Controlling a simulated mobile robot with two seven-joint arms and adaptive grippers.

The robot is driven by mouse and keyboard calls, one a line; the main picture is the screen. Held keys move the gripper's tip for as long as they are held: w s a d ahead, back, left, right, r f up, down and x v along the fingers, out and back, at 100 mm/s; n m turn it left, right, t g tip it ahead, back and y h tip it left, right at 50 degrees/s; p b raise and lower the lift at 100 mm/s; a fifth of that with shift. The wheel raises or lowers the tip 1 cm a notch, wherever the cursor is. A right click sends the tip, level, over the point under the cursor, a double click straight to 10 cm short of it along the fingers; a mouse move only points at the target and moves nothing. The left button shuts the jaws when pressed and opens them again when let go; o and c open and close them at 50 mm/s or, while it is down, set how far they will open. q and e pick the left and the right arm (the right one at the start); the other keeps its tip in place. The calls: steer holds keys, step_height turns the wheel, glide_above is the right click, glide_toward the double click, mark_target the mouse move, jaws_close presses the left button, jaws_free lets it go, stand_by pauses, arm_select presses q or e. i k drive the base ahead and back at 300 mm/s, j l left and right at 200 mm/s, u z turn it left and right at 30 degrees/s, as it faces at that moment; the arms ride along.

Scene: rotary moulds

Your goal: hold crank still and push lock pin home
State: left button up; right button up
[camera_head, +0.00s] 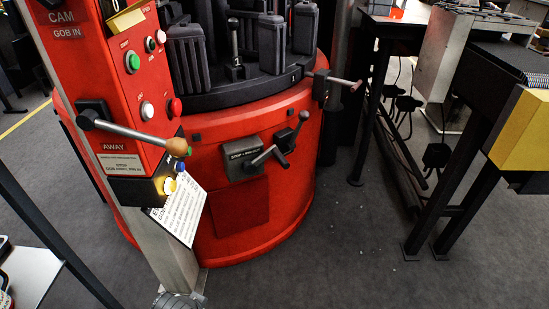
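Several levers show, and I cannot tell for sure which is the crank and which is the lock pin. A black crank-like handle (268,157) sticks out of a grey labelled block (240,160) on the red round base. Just right of it a black lever with a round knob (303,116) stands tilted up. A steel lever with a wooden knob (178,147) reaches right from the red control panel. A lever with a pinkish grip (345,82) sticks out on the base's right side. No gripper is seen, and nothing touches these handles.
The red panel (120,75) carries coloured buttons. Black moulds (271,45) stand on the round table above the red base (250,225). A white sign (178,212) hangs below the panel. Black-legged frames (460,190) stand at right. The floor (350,250) between is clear.

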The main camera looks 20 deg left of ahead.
mark_target(355, 87)
steer(key=u, duration=0.65)
steer(key=l+u, duration=0.35)
steer(key=i+l+u, duration=0.1)
steer(key=l+u, duration=0.65)
steer(key=l, duration=0.25)
steer(key=k+l+u, duration=0.1)
steer(key=l, duration=0.3)
steer(key=k+l+u, duration=0.15)
steer(key=l, duration=0.2)
